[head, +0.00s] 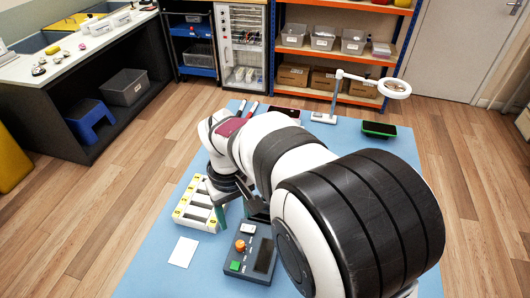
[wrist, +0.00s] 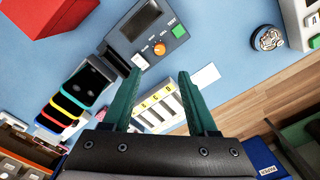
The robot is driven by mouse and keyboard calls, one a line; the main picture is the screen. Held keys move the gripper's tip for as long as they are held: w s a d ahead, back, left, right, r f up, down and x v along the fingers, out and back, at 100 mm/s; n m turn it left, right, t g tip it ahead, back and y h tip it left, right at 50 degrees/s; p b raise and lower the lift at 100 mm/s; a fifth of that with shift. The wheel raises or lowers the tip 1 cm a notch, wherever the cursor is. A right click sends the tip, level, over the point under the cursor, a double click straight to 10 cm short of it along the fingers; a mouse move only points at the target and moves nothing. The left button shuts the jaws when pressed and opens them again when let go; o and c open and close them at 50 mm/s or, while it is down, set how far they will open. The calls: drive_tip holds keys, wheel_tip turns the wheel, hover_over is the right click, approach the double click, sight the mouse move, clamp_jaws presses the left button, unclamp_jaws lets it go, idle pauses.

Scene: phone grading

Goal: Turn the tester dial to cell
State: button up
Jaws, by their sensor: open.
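The tester (head: 262,238) is a dark grey box on the blue mat, with a screen, a green button (head: 235,266) and an orange dial (head: 240,245). It also shows at the top of the wrist view (wrist: 148,22), where its orange dial (wrist: 160,48) lies beyond my fingertips. The dial's labels are too small to read. My gripper (wrist: 160,72) has teal fingers spread apart with nothing between them, above the mat. In the head view my arm hides most of my gripper, and one green finger (head: 221,216) shows beside the tester.
A white slotted rack (head: 183,214) stands left of the tester, with a white card (head: 183,252) in front. A magnifier lamp (head: 322,117) and a green-edged tray (head: 379,129) are at the back. Dark items with coloured edges (wrist: 85,84) stand left in the wrist view.

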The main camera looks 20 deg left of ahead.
sight(240, 244)
wheel_tip(240, 244, down, 12)
drive_tip(key=shift+f, duration=0.25)
clamp_jaws()
